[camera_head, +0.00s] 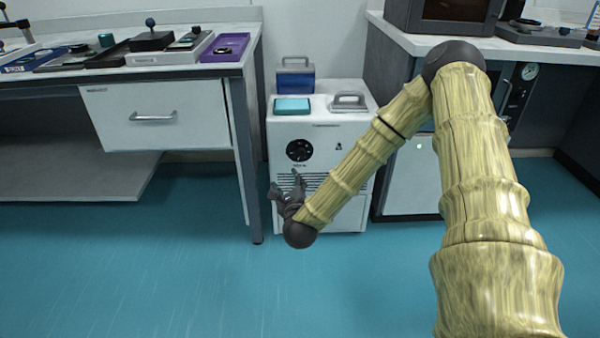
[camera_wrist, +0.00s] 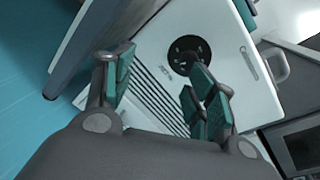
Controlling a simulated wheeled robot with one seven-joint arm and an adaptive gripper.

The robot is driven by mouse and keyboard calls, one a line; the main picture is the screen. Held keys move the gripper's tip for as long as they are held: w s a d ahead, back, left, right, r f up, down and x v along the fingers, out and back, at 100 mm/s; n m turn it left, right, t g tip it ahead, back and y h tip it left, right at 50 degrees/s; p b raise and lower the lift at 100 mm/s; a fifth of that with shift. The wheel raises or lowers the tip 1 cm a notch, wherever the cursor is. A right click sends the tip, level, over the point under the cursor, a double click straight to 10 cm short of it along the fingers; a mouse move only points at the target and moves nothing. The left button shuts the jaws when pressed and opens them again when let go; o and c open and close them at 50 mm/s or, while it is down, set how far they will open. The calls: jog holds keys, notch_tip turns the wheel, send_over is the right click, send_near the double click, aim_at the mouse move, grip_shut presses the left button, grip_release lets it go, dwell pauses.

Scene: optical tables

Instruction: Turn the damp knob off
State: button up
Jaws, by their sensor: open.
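The knob is a round black dial (camera_head: 299,150) on the upper front of a white cabinet unit (camera_head: 322,129). In the wrist view the dial (camera_wrist: 188,51) shows at the upper middle, partly behind one finger. Its exact setting is too small to read. My gripper (camera_head: 291,190) is in front of the cabinet, below the dial in the head view. In the wrist view my gripper (camera_wrist: 163,85) has its green-padded fingers spread wide, with nothing between them. The dial lies beyond the fingertips, nearer the right finger; I cannot tell whether that finger touches it.
A table with a drawer (camera_head: 152,115) stands to the left, its leg (camera_head: 243,160) close beside the cabinet. A handle (camera_head: 349,102), a teal box (camera_head: 292,106) and a blue case (camera_head: 295,78) sit on the cabinet. Another bench (camera_head: 500,47) stands right. The teal floor in front is clear.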

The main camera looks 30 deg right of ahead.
aim_at(300, 155)
jog(key=w+d+m+h+b, duration=0.1)
jog(key=w+d+b, duration=0.1)
jog(key=w+d, duration=0.1)
jog(key=w+d+m+h+b, duration=0.1)
jog(key=w+d+m+b, duration=0.1)
jog(key=w+d+b, duration=0.1)
jog(key=w+d+m+h+b, duration=0.1)
jog(key=w+d+m+b, duration=0.1)
jog(key=w+d, duration=0.2)
jog(key=shift+d+r, duration=0.25)
jog(key=shift+d, duration=0.3)
jog(key=shift+c, duration=0.4)
jog(key=c, duration=1)
